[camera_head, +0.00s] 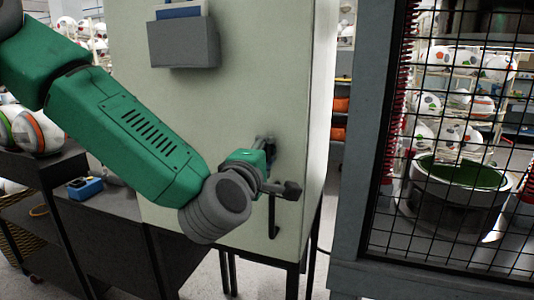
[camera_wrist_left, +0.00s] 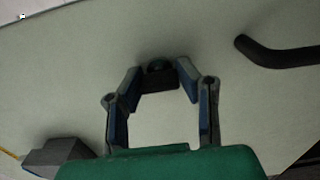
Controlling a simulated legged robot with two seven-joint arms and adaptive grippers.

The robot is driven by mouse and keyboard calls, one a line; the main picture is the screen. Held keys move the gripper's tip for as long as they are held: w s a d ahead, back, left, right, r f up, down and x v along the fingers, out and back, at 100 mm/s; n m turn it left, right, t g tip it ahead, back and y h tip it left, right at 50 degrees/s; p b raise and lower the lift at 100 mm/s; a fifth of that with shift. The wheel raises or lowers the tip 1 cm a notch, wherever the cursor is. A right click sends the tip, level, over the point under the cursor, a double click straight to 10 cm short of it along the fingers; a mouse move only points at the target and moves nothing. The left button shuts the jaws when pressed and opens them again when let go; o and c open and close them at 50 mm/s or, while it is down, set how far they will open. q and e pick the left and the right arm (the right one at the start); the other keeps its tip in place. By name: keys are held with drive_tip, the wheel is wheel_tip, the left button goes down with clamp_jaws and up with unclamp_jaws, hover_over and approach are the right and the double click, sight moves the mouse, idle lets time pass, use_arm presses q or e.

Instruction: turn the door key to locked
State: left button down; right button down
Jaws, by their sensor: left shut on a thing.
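The key (camera_wrist_left: 161,79) is a small dark piece at the cabinet door's face, between the fingertips of my left gripper (camera_wrist_left: 160,76) in the left wrist view. A dark bent door handle (camera_wrist_left: 280,53) shows apart from the fingers in the wrist view. My right gripper is not in view.
A grey holder (camera_head: 184,43) with blue contents is fixed high on the door. A wire-mesh panel (camera_head: 455,130) in a grey frame stands to the right. A dark bench (camera_head: 40,165) with balls stands at the left. A grey block (camera_wrist_left: 58,156) shows in the wrist view's lower left.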

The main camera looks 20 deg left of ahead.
use_arm(q)
drive_tip(key=shift+f+m, duration=0.2)
drive_tip(key=shift+m, duration=0.1)
drive_tip(key=c, duration=1.4)
unclamp_jaws()
drive_tip(key=shift+o, duration=1.2)
drive_tip(key=shift+w, duration=0.15)
drive_tip(key=shift+s, duration=0.35)
drive_tip(key=s, duration=0.6)
drive_tip(key=shift+s, duration=0.35)
drive_tip(key=shift+a, duration=0.1)
